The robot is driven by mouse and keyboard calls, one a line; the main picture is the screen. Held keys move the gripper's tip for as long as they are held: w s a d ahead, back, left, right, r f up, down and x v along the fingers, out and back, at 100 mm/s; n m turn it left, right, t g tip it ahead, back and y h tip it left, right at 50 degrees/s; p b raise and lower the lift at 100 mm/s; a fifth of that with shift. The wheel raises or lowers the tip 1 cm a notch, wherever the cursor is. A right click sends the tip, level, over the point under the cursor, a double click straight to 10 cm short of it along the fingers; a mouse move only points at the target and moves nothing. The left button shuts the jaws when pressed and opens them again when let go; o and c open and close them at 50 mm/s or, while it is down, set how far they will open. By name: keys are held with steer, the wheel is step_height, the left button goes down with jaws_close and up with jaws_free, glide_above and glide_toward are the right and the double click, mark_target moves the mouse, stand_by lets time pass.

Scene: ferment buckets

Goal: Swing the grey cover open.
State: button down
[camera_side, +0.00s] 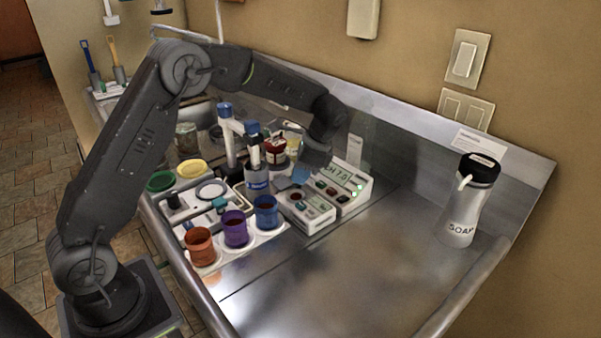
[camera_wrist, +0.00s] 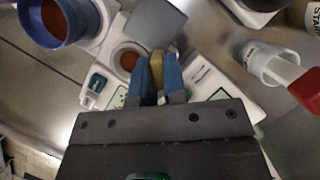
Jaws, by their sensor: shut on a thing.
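A grey cover (camera_wrist: 157,22) shows in the wrist view as a flat square panel beside a white device (camera_wrist: 190,75). It stands clear of a round brown well (camera_wrist: 127,60) in the device and looks tilted up; its exact angle is hard to tell. My gripper (camera_wrist: 157,75) has its blue fingers shut on a tan tab (camera_wrist: 157,62) near the cover's lower edge.
A meter with a green display (camera_side: 345,185) stands close to the right. Orange (camera_side: 199,246), purple (camera_side: 235,229) and blue (camera_side: 265,212) cups stand at the front left. A soap bottle (camera_side: 468,210) is far right; the steel counter (camera_side: 350,265) between is clear.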

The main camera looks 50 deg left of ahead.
steer(key=c, duration=1.2)
jaws_free()
steer(key=shift+v, duration=6.9)
